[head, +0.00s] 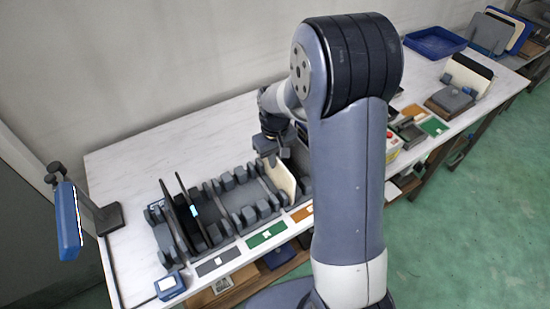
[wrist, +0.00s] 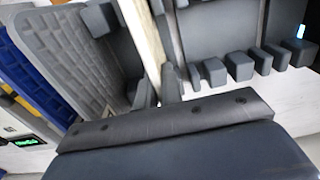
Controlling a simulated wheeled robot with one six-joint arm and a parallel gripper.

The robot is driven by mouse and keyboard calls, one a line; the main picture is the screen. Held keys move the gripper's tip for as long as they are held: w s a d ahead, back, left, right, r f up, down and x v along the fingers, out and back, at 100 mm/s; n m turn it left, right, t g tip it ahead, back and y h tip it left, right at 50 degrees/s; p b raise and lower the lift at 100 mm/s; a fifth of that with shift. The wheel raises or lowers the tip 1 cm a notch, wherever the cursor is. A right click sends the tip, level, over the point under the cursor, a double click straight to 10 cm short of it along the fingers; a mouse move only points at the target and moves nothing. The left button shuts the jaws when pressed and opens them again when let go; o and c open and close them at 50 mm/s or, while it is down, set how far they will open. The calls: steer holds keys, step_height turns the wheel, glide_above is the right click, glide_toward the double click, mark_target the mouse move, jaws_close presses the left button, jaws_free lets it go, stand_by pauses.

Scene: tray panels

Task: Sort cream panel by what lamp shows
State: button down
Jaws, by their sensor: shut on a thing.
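The cream panel (head: 281,178) stands near upright at the right part of the grey slotted rack (head: 232,200) in the head view, behind the orange card. My gripper (head: 270,152) is shut on its upper edge. In the wrist view the cream panel (wrist: 141,36) shows nearly edge-on, running up from the jaws (wrist: 168,82). I cannot tell whether its lower edge rests fully in a slot. The blue lamp (head: 68,222) stands on a dark stand at the table's left end, with a bright white strip along its edge. Its face is turned mostly away.
Two dark panels (head: 182,212) stand in the rack's left slots. Grey (head: 218,262), green (head: 267,235) and orange (head: 302,214) cards lie along its front. A small blue box (head: 170,286) sits at the front left corner. A blue tray (head: 434,42) is far right. My arm hides the table's middle.

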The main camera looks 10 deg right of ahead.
steer(key=c, duration=1.5)
jaws_free()
step_height(320, 180, up, 11)
steer(key=shift+f+b, duration=0.1)
steer(key=shift+b, duration=0.3)
step_height(320, 180, down, 10)
steer(key=shift+f+p, duration=0.2)
steer(key=shift+p, duration=0.35)
